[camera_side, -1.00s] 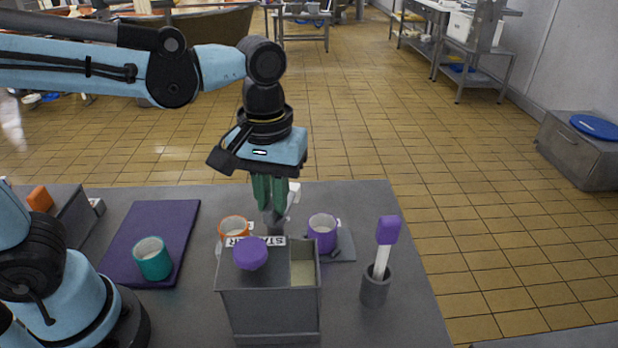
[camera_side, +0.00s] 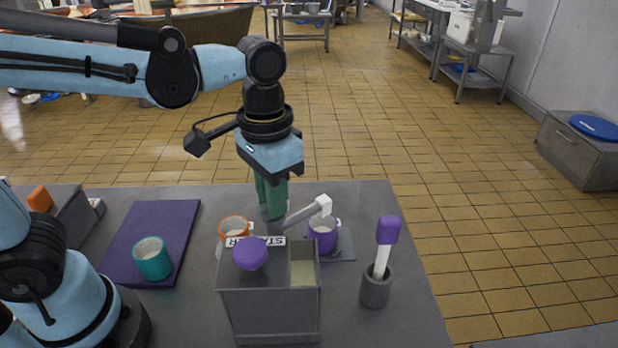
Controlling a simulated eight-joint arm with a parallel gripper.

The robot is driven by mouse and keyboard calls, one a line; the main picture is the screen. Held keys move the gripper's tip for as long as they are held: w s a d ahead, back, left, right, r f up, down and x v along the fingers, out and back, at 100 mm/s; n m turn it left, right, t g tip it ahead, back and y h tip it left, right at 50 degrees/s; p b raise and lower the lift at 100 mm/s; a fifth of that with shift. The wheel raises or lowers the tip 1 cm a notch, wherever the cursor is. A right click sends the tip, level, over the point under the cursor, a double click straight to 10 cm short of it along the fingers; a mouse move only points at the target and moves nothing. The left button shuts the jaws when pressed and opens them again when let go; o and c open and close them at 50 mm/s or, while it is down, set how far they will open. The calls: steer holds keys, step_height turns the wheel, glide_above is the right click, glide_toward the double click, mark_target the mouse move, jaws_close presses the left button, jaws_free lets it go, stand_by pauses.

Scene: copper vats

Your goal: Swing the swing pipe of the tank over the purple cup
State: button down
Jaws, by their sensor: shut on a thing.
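The grey tank (camera_side: 270,310) stands at the table's front, with a purple knob (camera_side: 249,253) on top and a half-open top at right. Behind it, the swing pipe (camera_side: 302,213) slants up to the right, and its white end (camera_side: 324,204) is above the purple cup (camera_side: 322,238). The purple cup stands upright behind the tank's right side. My gripper (camera_side: 270,213) points down at the pipe's left end, its green fingers shut on the swing pipe. The exact grip spot is hidden.
An orange-rimmed cup (camera_side: 233,229) stands left of the purple cup. A teal cup (camera_side: 153,260) is on a purple mat (camera_side: 172,218). A grey holder (camera_side: 375,288) with a purple-topped tool (camera_side: 388,231) stands right of the tank.

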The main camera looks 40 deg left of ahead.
stand_by(0.4)
steer(key=c, duration=1.1)
jaws_free()
steer(key=shift+r, duration=0.15)
step_height(320, 180, up, 12)
steer(key=shift+f, duration=0.1)
steer(key=a+f+t, duration=0.2)
steer(key=a+f, duration=0.1)
steer(key=f, duration=0.1)
steer(key=a+f+n+t, duration=0.1)
steer(key=a+f+t, duration=0.1)
steer(key=a+f, duration=0.2)
steer(key=a+f+n+t, duration=0.1)
steer(key=a+f+t, duration=0.2)
steer(key=f, duration=0.2)
steer(key=shift+a+f, duration=0.25)
steer(key=shift+a, duration=0.05)
